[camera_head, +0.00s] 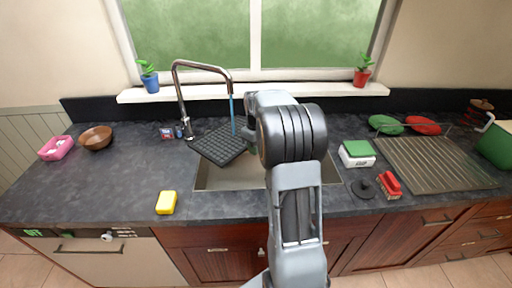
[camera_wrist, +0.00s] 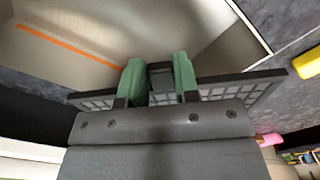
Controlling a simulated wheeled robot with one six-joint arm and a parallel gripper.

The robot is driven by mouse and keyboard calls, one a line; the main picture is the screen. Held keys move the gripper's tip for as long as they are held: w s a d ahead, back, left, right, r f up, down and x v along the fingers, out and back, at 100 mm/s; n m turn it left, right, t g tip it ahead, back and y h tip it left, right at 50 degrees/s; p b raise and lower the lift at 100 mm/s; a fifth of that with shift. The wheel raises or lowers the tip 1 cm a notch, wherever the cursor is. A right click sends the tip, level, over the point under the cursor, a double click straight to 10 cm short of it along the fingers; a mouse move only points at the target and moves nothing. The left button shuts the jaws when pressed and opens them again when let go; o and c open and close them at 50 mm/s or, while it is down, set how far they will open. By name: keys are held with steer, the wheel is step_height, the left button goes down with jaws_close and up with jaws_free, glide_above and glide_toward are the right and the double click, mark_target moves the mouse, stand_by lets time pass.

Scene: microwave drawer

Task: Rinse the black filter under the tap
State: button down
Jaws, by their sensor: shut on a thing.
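The black filter (camera_head: 220,146) is a flat dark panel with a grid of small cells. In the head view it is tilted over the left part of the sink (camera_head: 205,178). The tap (camera_head: 183,95) stands behind, and a thin blue stream of water (camera_head: 233,112) runs down from its spout and meets the filter near its right side. My gripper (camera_wrist: 158,78) has its green fingers shut on a dark tab at the filter's edge, and the filter (camera_wrist: 240,85) stretches out to both sides. In the head view my arm hides most of the gripper and the sink's middle.
A yellow sponge (camera_head: 166,202) lies on the counter left of the sink. Right of it stand a white-and-green box (camera_head: 357,153), a black disc (camera_head: 363,189), a red brush (camera_head: 390,185) and a drying rack (camera_head: 435,165). The left counter is mostly clear.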

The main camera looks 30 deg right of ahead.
stand_by(0.3)
steer(key=s+a+b, duration=0.2)
steer(key=s+a, duration=0.2)
steer(key=s, duration=0.2)
steer(key=shift+s+a+b, duration=0.2)
steer(key=shift+a+b, duration=0.15)
steer(key=shift+a, duration=0.05)
stand_by(1.4)
steer(key=s+a+r+p, duration=0.2)
steer(key=s+a+r, duration=0.1)
steer(key=s+r, duration=0.1)
stand_by(0.4)
stand_by(0.8)
